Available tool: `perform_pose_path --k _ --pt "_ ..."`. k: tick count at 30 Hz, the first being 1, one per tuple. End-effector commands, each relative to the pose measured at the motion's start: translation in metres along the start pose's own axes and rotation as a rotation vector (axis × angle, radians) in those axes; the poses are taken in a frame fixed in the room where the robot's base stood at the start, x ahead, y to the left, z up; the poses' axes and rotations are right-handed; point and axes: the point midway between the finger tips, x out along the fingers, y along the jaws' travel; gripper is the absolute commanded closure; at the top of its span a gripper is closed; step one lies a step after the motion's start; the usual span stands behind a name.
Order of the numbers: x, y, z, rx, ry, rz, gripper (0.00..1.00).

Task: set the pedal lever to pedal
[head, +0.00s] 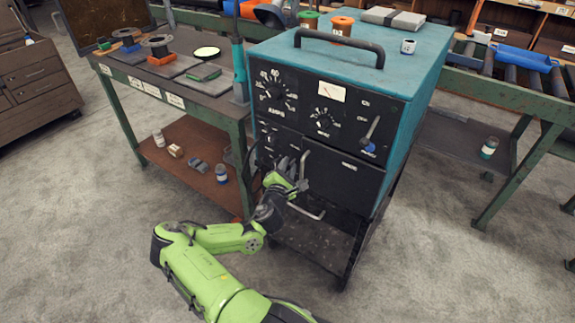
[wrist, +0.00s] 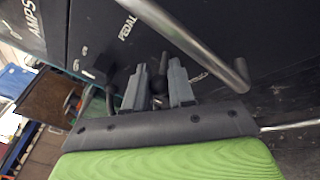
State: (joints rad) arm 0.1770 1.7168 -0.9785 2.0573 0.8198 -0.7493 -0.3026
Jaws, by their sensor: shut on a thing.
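The pedal lever (wrist: 160,80) is a dark stem with a rounded knob in the wrist view. My gripper (wrist: 158,84) has one grey finger on each side of it and is shut on it. A white PEDAL label (wrist: 127,27) is on the dark panel above and left of the fingers. In the head view my gripper (head: 287,166) is at the lower left of the front of the teal machine (head: 411,80). There the lever is hidden behind my gripper, and its exact setting cannot be told.
A bent metal bar (wrist: 205,55) sticks out right beside my fingers. A green workbench (head: 215,100) stands close on the left, and a roller conveyor (head: 500,85) is on the right.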

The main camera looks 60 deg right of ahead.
Motion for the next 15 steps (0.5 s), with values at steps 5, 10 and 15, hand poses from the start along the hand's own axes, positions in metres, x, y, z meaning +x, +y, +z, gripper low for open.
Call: perform_pose_path --k 5,10,15 --pt "-0.001 0.009 0.010 0.031 0.058 -0.050 1.00" --pt "0.000 0.014 0.015 0.067 0.127 -0.112 1.00" --pt "0.000 0.017 0.018 0.102 0.197 -0.176 1.00"
